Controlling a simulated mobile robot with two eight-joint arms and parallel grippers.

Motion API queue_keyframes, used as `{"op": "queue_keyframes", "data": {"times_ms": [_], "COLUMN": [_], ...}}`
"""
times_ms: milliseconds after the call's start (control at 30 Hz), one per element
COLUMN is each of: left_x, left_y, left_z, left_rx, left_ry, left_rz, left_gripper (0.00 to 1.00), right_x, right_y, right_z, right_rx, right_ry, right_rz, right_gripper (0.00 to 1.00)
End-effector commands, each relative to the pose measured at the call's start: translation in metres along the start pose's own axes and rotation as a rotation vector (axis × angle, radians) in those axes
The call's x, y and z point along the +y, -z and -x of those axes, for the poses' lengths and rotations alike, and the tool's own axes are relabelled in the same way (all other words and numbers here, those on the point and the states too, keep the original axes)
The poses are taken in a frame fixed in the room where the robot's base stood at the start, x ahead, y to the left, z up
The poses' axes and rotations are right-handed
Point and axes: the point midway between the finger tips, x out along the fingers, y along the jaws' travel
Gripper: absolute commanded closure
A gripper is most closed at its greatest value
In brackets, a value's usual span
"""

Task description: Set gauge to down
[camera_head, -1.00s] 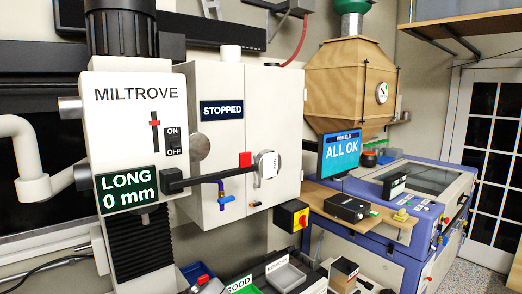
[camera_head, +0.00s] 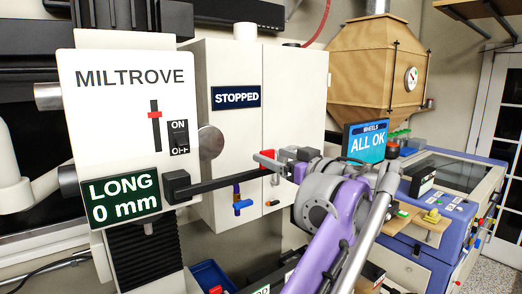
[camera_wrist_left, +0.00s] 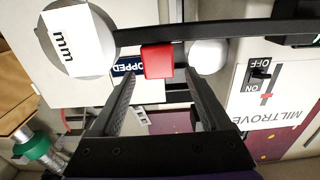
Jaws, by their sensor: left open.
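The gauge is a black bar (camera_head: 222,184) reaching right from the MILTROVE machine (camera_head: 115,115), about level. In the left wrist view the bar (camera_wrist_left: 235,31) crosses the top, with a round grey dial with a white "mm" label (camera_wrist_left: 70,40) at its end. A red block (camera_wrist_left: 157,60) sits against the bar. My left gripper (camera_wrist_left: 160,76) is open, its two dark fingers on either side of the red block and apart from each other. In the head view my left gripper (camera_head: 279,163) hides the dial. My right gripper is out of view.
A white cabinet (camera_head: 235,70) marked STOPPED stands behind the gauge. A blue valve handle (camera_head: 242,205) hangs below the bar. A wheels screen (camera_head: 367,147) reads ALL OK.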

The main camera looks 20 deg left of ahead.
Motion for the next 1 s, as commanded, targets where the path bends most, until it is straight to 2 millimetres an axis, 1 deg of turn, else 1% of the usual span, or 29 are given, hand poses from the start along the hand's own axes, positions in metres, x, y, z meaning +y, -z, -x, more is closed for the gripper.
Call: {"op": "queue_keyframes", "data": {"times_ms": [33,100,200,300,467,733,867,900,967,1000], "left_x": [-0.002,-0.001,-0.002,-0.001,-0.001,-0.001,-0.001,-0.001,-0.001,-0.001], "left_y": [0.001,0.001,0.001,0.001,0.000,0.000,0.000,0.000,0.000,0.000], "left_z": [-0.011,-0.025,-0.041,-0.052,-0.061,-0.062,-0.062,-0.062,-0.062,-0.062], "left_rx": [0.001,0.000,0.000,0.000,-0.001,-0.001,-0.001,-0.001,-0.001,-0.001], "left_ry": [0.005,0.005,0.004,0.003,0.001,0.000,0.000,0.000,0.000,0.000], "left_rz": [0.000,0.000,0.000,0.000,0.000,-0.001,-0.001,-0.001,-0.001,-0.001], "left_gripper": [0.20,0.20,0.20,0.20,0.20,0.20,0.43,0.51,0.61,0.69], "right_x": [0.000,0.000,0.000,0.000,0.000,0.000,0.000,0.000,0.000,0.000], "right_y": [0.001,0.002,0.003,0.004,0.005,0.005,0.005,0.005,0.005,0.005], "right_z": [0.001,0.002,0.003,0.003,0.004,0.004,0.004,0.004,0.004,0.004], "right_rx": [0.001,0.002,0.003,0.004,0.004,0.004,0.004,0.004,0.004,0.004], "right_ry": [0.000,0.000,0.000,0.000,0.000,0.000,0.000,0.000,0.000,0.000], "right_rz": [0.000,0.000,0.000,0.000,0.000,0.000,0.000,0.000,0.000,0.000], "right_gripper": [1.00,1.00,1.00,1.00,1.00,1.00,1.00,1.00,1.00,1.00]}}
